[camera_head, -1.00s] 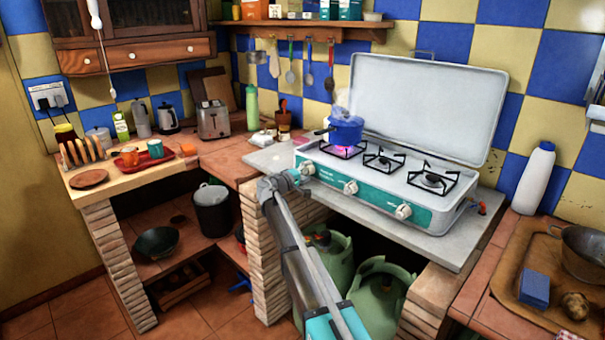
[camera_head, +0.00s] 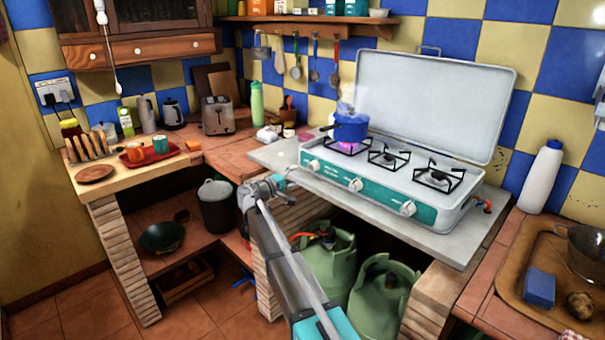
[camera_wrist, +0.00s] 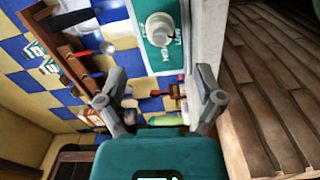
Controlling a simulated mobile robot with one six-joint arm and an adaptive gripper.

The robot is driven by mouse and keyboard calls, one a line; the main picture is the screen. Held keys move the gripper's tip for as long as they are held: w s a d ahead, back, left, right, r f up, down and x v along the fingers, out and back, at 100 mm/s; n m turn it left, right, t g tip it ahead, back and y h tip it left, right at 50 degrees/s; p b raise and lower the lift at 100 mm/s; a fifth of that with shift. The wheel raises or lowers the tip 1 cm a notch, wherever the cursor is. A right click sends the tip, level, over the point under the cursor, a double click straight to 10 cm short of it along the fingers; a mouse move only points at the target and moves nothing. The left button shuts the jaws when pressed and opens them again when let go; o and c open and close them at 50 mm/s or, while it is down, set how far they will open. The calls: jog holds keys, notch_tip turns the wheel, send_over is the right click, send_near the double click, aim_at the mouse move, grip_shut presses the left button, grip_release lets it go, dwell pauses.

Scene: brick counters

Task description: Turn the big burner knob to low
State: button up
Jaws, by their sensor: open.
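A white camping stove (camera_head: 462,205) with a teal front panel stands on the counter, its lid raised. Three white knobs sit on the panel: left (camera_head: 314,165), middle (camera_head: 355,184) and right (camera_head: 407,208). No label readable here tells which serves the big burner. A blue pot (camera_head: 350,127) steams over the left burner, with a pinkish flame under it. My gripper (camera_head: 290,175) is just left of the left knob, apart from the stove. In the wrist view, my gripper (camera_wrist: 163,82) is open and empty; one knob (camera_wrist: 159,28) on the teal panel lies beyond its fingertips.
Green gas bottles (camera_head: 330,263) stand under the stove counter beside a brick pillar. A toaster (camera_head: 217,115) and a green bottle (camera_head: 256,103) stand behind on the left. A white bottle (camera_head: 540,178) and a wooden tray (camera_head: 497,283) are on the right.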

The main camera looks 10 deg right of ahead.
jog(key=shift+v, duration=1.55)
jog(key=shift+d, duration=0.1)
jog(key=s+d+f+m+g+y, duration=0.2)
jog(key=s+d+f+g+y, duration=0.15)
jog(key=s+d+f, duration=0.4)
jog(key=s+d+f+m+g+y, duration=0.25)
jog(key=s+d+f+g, duration=0.2)
jog(key=s, duration=0.65)
jog(key=s+a+f+m+g+y, duration=0.1)
jog(key=s+a+f+y, duration=0.2)
jog(key=s, duration=0.7)
jog(key=s+a+f+g+y, duration=0.1)
jog(key=s+f+g+y, duration=0.15)
jog(key=s+y, duration=0.55)
notch_tip(320, 180, up, 17)
jog(key=s+h+p, duration=0.1)
jog(key=h+p, duration=0.1)
jog(key=p, duration=1.6)
jog(key=shift+t, duration=0.45)
